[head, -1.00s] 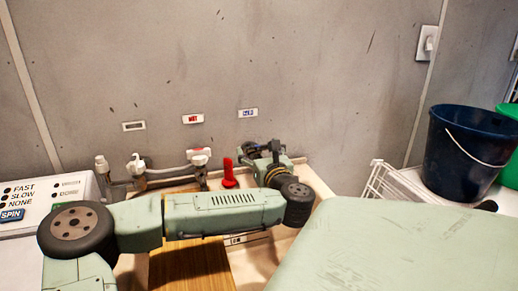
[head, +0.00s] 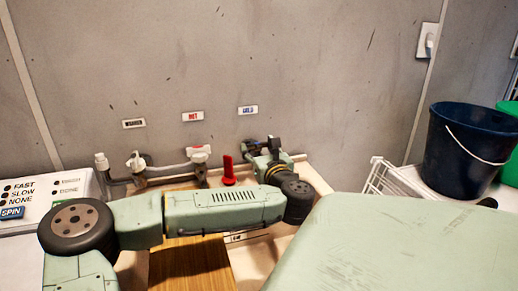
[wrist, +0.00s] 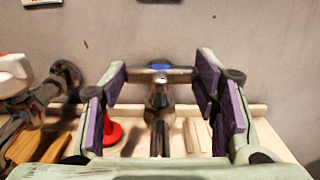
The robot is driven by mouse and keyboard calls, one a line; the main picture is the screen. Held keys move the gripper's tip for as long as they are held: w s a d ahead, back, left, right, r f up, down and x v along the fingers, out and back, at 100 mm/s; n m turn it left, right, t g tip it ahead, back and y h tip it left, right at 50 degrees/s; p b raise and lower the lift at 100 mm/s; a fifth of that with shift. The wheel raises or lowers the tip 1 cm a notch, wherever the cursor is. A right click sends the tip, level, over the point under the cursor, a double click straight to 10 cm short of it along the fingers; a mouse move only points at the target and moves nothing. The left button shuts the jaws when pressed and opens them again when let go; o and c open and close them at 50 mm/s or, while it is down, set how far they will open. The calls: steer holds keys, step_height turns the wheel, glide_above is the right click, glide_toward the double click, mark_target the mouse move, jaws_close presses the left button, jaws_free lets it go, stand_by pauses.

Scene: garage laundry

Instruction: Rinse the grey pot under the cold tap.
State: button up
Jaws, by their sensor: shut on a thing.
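The cold tap (wrist: 158,100) is chrome with a blue-marked crossbar handle, under the blue wall label (head: 248,110). My gripper (head: 259,147) is at this tap by the wall. In the wrist view its purple-padded fingers (wrist: 160,80) stand either side of the crossbar and are shut on the handle. The spout points down the middle of that view. Most of the tap is hidden behind my gripper in the head view. The grey pot is not visible in either view; my arm covers much of the sink area.
A red-marked tap (head: 200,152) and pipes stand left of the cold tap. A red upright object (head: 228,172) is close by on the pale ledge. A wooden board (head: 185,262) lies under my arm. A white wire rack (head: 380,178) and dark blue bucket (head: 465,150) stand right.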

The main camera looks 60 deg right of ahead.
steer(key=shift+s+d+f+n+t+y+b, duration=0.15)
steer(key=shift+s+f+n+t+y+b, duration=0.05)
steer(key=shift+n+t+y+b, duration=0.4)
steer(key=shift+d+r+n+t+y+b, duration=0.1)
steer(key=shift+n+t+y+b, duration=0.5)
steer(key=shift+n+y, duration=0.3)
steer(key=shift+r+t+y, duration=0.15)
steer(key=shift+t+y, duration=0.15)
steer(key=shift+y, duration=0.4)
steer(key=o, duration=1.2)
steer(key=shift+c, duration=0.2)
